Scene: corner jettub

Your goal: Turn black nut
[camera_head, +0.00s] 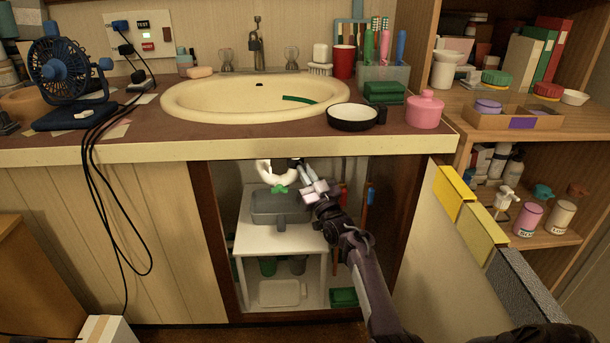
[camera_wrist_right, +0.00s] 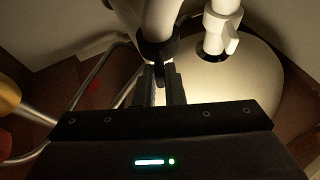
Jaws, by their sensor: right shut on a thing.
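The black nut (camera_wrist_right: 158,52) is a dark ring around a white pipe (camera_wrist_right: 160,18) in the right wrist view. In the head view the nut (camera_head: 295,162) is a small dark patch at the top of the open cabinet under the sink, beside the white curved drain pipe (camera_head: 276,177). My right gripper (camera_head: 304,172) reaches up into the cabinet. In the right wrist view its dark fingers (camera_wrist_right: 160,76) are close together at the nut and shut on it. The fingers partly hide the nut. My left gripper is in neither view.
A grey bin (camera_head: 262,207) stands on a small white shelf (camera_head: 255,240) below the pipe. The cabinet's dark side frame (camera_head: 208,230) and the counter edge (camera_head: 230,151) border the opening. The open door with yellow and grey sponges (camera_head: 455,195) is at the right.

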